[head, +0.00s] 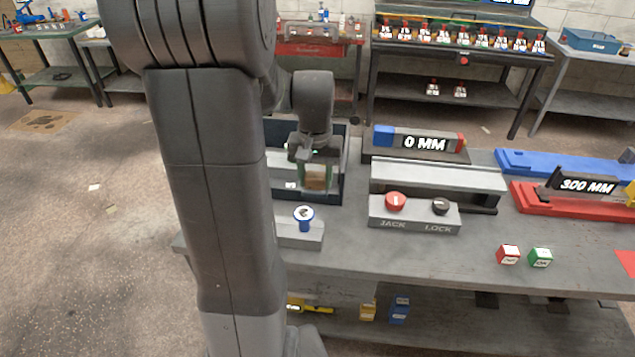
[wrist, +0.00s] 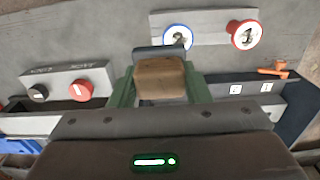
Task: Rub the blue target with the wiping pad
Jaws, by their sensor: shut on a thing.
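The wiping pad (head: 319,178) is a brown block with a dark grey strip along one edge. My gripper (head: 317,173) is shut on it, with a green finger on each side; the pad also shows in the wrist view (wrist: 160,80). The blue target (head: 304,213) is a blue-rimmed round face with a dark mark, on a grey block at the bench's front left. In the wrist view the blue target (wrist: 178,32) lies just beyond the pad, its lower part covered by it. In the head view the pad is behind the target, apart from it, over a dark tray.
A red-rimmed round target (wrist: 245,34) shares the grey block (wrist: 210,18). The dark tray (head: 341,170) has raised walls. A block with red and black knobs (head: 413,215) stands to the right. Red (head: 508,254) and green (head: 541,258) cubes sit at the front right.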

